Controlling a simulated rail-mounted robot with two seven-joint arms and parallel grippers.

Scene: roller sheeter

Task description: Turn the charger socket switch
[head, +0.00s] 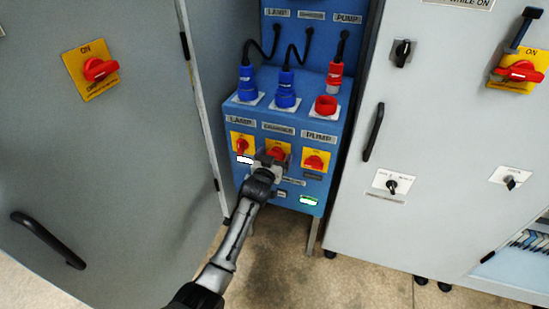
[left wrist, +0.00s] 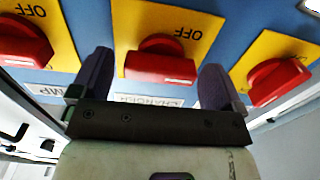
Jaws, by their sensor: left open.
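The charger socket switch (head: 278,153) is a red rotary handle on a yellow plate, the middle one of three on the blue panel. In the left wrist view the charger switch (left wrist: 160,62) lies between the two dark fingers of my left gripper (left wrist: 158,82). The fingers are apart, one on each side of the handle, and I cannot tell whether they touch it. In the head view my left gripper (head: 268,163) is in front of the charger plate and hides its lower part. My right gripper is not in view.
The lamp switch (head: 241,146) and pump switch (head: 315,162) flank it closely. Above are blue plugs (head: 285,90) with black cables and a red pump plug (head: 334,78). Grey cabinets (head: 140,150) stand on both sides, the right one with a black handle (head: 373,132).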

